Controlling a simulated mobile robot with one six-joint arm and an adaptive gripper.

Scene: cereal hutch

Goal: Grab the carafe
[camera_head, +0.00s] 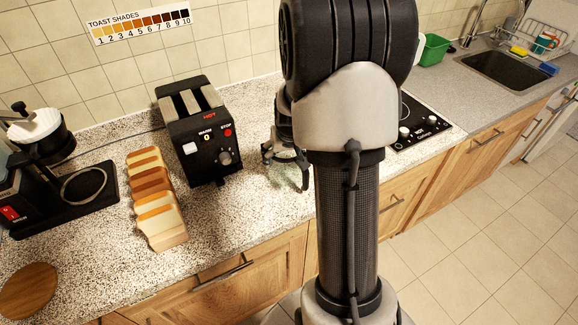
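My gripper (287,166) points down over the counter, to the right of the toaster, and is partly hidden by my own arm. Its dark fingers are spread apart. A pale greenish, see-through shape, which looks like the glass carafe (287,155), shows between and behind the fingers. Most of it is hidden, so I cannot tell whether the fingers touch it. At the left, the black coffee maker (28,195) has a red switch and a round plate (84,186) with nothing standing on it.
A black toaster (203,135) stands close left of my gripper. A toast rack with several bread slices (154,200) is in front of it. A round wooden board (28,291) lies front left. A black hob (418,127), green container (432,49) and sink (508,70) are right.

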